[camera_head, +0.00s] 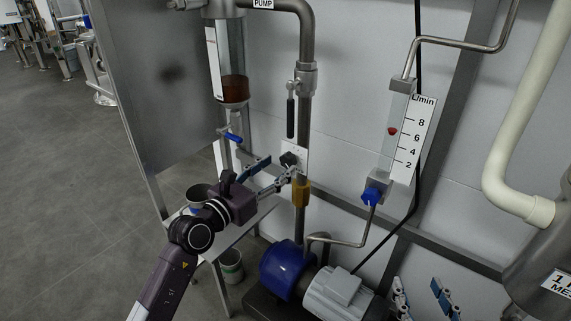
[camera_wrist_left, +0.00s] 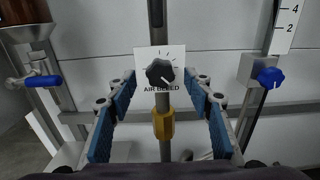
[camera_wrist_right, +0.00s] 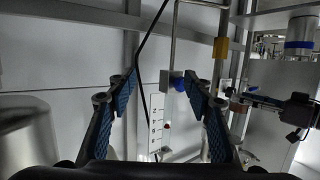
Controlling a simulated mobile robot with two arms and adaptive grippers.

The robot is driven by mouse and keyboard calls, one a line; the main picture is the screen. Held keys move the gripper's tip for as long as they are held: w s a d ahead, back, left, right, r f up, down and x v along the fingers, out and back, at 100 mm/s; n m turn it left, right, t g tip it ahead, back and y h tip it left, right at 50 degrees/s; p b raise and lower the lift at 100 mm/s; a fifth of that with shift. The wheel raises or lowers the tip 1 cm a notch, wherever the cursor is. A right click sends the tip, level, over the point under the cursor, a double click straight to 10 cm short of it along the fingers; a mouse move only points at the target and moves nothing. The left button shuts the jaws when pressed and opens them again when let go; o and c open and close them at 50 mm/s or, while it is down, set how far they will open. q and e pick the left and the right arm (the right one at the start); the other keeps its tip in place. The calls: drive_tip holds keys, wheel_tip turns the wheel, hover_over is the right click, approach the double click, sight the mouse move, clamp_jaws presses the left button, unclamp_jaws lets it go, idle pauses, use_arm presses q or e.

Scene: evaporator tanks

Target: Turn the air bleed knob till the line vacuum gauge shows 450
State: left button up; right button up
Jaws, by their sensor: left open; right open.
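The black air bleed knob (camera_head: 289,159) sits on a white plate on the vertical pipe, and it also shows in the left wrist view (camera_wrist_left: 160,72) above the label AIR BLEED. Its white pointer mark points to the lower right. My left gripper (camera_head: 272,176) is open in front of the knob; in the left wrist view its blue-padded fingers (camera_wrist_left: 162,98) stand on either side, with nothing held between them. I cannot tell any contact. My right gripper (camera_head: 420,300) is open and empty at the lower right. The line vacuum gauge is not seen in any view.
A flow meter (camera_head: 397,130) with a blue valve (camera_head: 372,195) stands right of the knob. A black-handled valve (camera_head: 291,115) is above it and a yellow fitting (camera_head: 301,193) below. A blue and grey pump (camera_head: 288,268) sits underneath. A glass vessel (camera_head: 232,75) hangs at left.

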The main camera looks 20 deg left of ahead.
sight(285, 161)
use_arm(q)
drive_tip(key=x, duration=0.3)
drive_tip(key=shift+w+d+f+b, duration=0.1)
drive_tip(key=shift+w+b, duration=0.1)
drive_tip(key=shift+b, duration=0.15)
drive_tip(key=shift+w+d, duration=0.15)
drive_tip(key=shift+w, duration=0.3)
use_arm(e)
drive_tip(key=shift+w+a+r+t+y, duration=0.2)
drive_tip(key=shift+r+t, duration=0.25)
drive_tip(key=shift+r, duration=0.4)
drive_tip(key=shift+w+a+r+t+y, duration=0.1)
drive_tip(key=shift+w+a+r+t, duration=0.1)
drive_tip(key=shift+r+t, duration=0.5)
drive_tip(key=shift+w+a+r+t+y, duration=0.1)
drive_tip(key=shift+w+r+t, duration=0.15)
drive_tip(key=shift+r, duration=0.75)
use_arm(q)
drive_tip(key=shift+c, duration=0.4)
